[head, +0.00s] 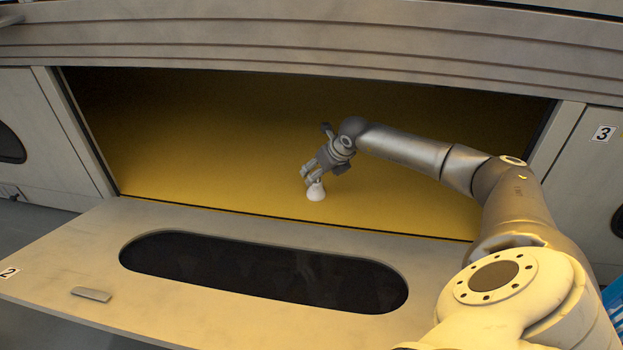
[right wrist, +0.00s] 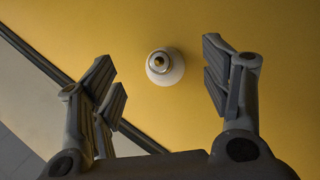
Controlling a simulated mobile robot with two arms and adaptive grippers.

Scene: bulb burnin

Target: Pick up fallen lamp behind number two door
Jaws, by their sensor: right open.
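The fallen lamp (head: 316,192) is a small white bulb on the yellow floor of the opened compartment, near its front edge. In the right wrist view the lamp (right wrist: 165,67) shows its round white body with a small brass-coloured base towards the camera. My right gripper (head: 309,178) reaches into the compartment from the right and is just above the lamp. In the wrist view its fingers (right wrist: 160,85) are spread apart, with the lamp between and beyond them; contact cannot be seen. The number two door (head: 60,255) is folded down flat in front. My left gripper is not in view.
The compartment's yellow floor (head: 200,180) is otherwise clear, and its back is dark. A ridged panel (head: 300,45) runs above the opening. Closed door three (head: 590,165) is on the right and another closed panel (head: 40,130) on the left.

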